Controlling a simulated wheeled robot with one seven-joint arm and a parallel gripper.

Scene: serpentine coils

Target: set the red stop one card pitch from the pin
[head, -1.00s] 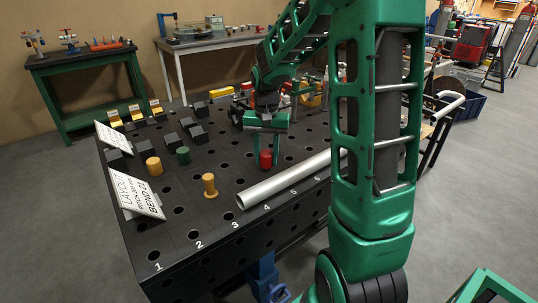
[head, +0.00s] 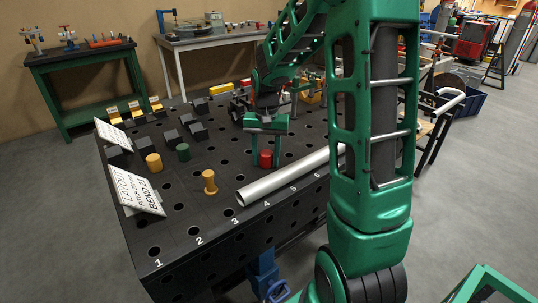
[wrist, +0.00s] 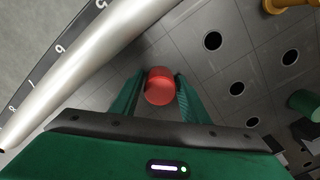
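The red stop (head: 266,159) stands upright on the black holed table, behind the silver tube. My gripper (head: 266,155) is over it with its fingers pointing down, one on each side. In the wrist view the stop (wrist: 160,87) sits between the two green fingers (wrist: 160,95). The fingers look spread wider than the stop; any contact is not clear. A yellow-orange pin (head: 209,182) with a wide head stands left of the stop and nearer the front; its edge shows in the wrist view (wrist: 287,3). The layout card (head: 137,190) leans at the table's left edge, its small print unreadable.
A silver tube (head: 285,178) lies along the numbered front edge, close to the stop. An orange cylinder (head: 154,163) and a green cylinder (head: 183,152) stand to the left. Several black blocks (head: 188,125) are behind. Holed table surface between pin and stop is clear.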

